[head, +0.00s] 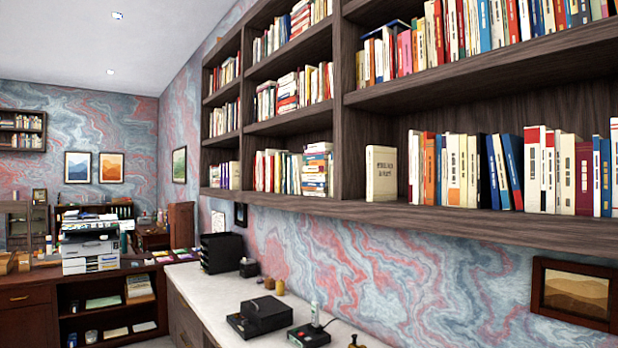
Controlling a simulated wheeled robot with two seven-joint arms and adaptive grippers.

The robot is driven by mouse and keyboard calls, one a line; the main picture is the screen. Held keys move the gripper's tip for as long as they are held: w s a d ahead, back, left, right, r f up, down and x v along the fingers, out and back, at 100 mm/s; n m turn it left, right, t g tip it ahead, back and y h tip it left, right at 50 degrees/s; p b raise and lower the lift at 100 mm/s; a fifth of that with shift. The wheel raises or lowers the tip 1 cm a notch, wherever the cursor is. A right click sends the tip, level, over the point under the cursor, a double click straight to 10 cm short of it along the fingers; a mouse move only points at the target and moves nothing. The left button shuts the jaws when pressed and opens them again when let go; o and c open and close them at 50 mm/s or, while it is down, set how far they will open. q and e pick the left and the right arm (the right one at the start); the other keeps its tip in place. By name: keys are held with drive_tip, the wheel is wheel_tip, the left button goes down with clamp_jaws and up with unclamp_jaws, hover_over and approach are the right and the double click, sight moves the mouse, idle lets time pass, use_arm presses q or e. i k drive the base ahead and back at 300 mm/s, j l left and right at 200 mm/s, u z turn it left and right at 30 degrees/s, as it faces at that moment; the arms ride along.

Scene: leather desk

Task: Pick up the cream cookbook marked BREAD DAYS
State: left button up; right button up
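A cream book (381,174) stands upright at the left end of the lowest shelf in the right-hand bay, its front cover facing out. Dark lettering in two short lines is on the cover, too small to read surely, so I cannot confirm it says BREAD DAYS. A small gap separates it from the row of books to its right. Other cream books stand spine-out in that row. Neither of my grippers is in the head view.
The dark wooden wall shelf (445,221) overhangs a white counter (212,302). On the counter are a black box-shaped device (260,317), a black file tray (221,252) and small items. A framed picture (575,294) hangs below the shelf. A printer (90,247) stands on a desk at far left.

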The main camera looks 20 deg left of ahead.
sight(381, 161)
drive_tip(key=u, duration=0.15)
drive_tip(key=i+j+z, duration=0.1)
drive_tip(key=j, duration=0.25)
drive_tip(key=i+j, duration=0.3)
drive_tip(key=i+j+z, duration=0.15)
drive_tip(key=j, duration=0.25)
drive_tip(key=i+j+z, duration=0.1)
drive_tip(key=j, duration=0.25)
drive_tip(key=i+j+z, duration=0.1)
drive_tip(key=i+j, duration=0.15)
drive_tip(key=j, duration=0.15)
drive_tip(key=i+j, duration=0.15)
drive_tip(key=j, duration=0.2)
drive_tip(key=i+j+z, duration=0.15)
drive_tip(key=j, duration=0.25)
drive_tip(key=i+j+z, duration=0.1)
drive_tip(key=j, duration=0.3)
